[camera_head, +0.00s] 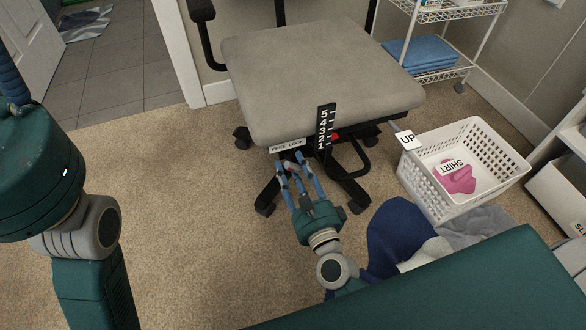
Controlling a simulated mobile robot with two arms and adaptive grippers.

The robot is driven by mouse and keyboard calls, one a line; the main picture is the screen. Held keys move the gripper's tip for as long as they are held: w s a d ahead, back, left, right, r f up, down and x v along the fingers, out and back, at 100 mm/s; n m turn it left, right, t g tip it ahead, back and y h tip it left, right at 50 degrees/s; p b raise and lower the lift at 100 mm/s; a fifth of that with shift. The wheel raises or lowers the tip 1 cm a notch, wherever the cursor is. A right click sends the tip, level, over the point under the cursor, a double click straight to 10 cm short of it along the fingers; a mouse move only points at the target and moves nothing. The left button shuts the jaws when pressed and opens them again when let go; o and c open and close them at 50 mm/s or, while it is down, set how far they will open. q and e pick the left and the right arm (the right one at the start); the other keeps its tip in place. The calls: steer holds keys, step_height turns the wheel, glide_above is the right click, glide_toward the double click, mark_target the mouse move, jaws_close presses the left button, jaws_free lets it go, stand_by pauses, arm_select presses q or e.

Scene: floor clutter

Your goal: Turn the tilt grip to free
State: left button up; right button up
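The office chair's grey-beige seat (318,75) fills the upper middle. A white FREE LOCK label (287,146) sits under its front edge. The tilt grip cannot be made out clearly; fingers and shadow cover the area below the label. My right gripper (290,163) reaches up from below, its blue fingers parted and their tips just below the label. Whether they touch anything cannot be told. My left gripper (12,80) is only partly in view at the left edge, with one blue finger showing; its opening is cut off.
A numbered black scale (324,128) with a red marker hangs at the seat's front. A white basket (418,190) with pink cloth and dark blue cloth (396,232) lie right. Carpet (190,220) is clear on the left.

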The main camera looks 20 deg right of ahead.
jaws_close()
